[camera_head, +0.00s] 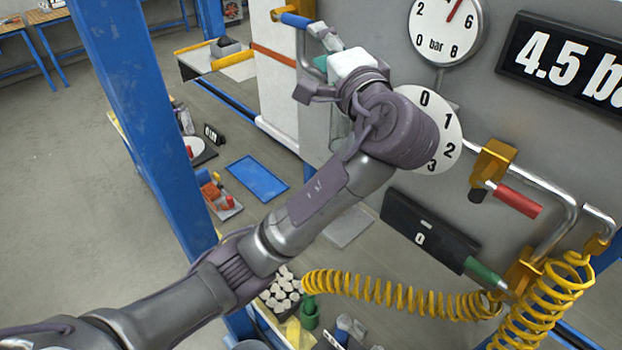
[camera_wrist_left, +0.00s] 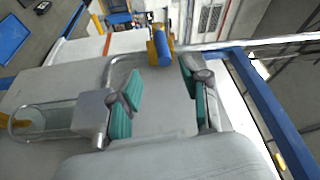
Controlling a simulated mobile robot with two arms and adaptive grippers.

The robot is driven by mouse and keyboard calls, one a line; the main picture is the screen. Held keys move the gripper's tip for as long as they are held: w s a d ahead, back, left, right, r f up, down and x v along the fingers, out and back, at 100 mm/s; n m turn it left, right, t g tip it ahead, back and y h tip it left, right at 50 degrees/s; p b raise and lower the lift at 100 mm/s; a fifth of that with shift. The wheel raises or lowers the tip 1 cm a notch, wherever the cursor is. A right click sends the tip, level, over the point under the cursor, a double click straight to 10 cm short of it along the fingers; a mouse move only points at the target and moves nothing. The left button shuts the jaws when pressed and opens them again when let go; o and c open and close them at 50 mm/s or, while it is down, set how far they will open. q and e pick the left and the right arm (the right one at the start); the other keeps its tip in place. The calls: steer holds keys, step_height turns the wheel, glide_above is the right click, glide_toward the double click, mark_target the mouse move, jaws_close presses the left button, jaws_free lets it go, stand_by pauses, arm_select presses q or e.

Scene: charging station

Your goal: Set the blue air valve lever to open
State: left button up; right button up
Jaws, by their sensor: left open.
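The blue air valve lever (camera_head: 296,20) sits on a brass valve body at the top of the head view, on a metal pipe by the panel's left edge. In the left wrist view the blue lever (camera_wrist_left: 163,46) stands ahead, beyond the fingertips, on its brass body (camera_wrist_left: 153,56). My left gripper (camera_head: 318,48) is near the lever in the head view, just below it. In the left wrist view my left gripper (camera_wrist_left: 160,88) is open, its teal pads apart with nothing between them. The lever appears apart from the pads. My right gripper is not in view.
A round bar gauge (camera_head: 445,28) and a 4.5 display (camera_head: 570,62) are on the grey panel. A red-handled valve (camera_head: 517,200), a green handle (camera_head: 484,274) and a coiled yellow hose (camera_head: 400,298) are right and below. A blue post (camera_head: 150,120) stands left of my arm.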

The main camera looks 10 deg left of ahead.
arm_select(q)
step_height(320, 180, down, 27)
steer(key=w+a+g+h, duration=0.2)
steer(key=g+h, duration=0.2)
steer(key=h, duration=0.1)
steer(key=shift+a+f+m, duration=0.2)
steer(key=shift+m, duration=0.2)
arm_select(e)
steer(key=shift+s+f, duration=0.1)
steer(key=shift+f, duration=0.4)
arm_select(q)
steer(key=shift+s, duration=0.1)
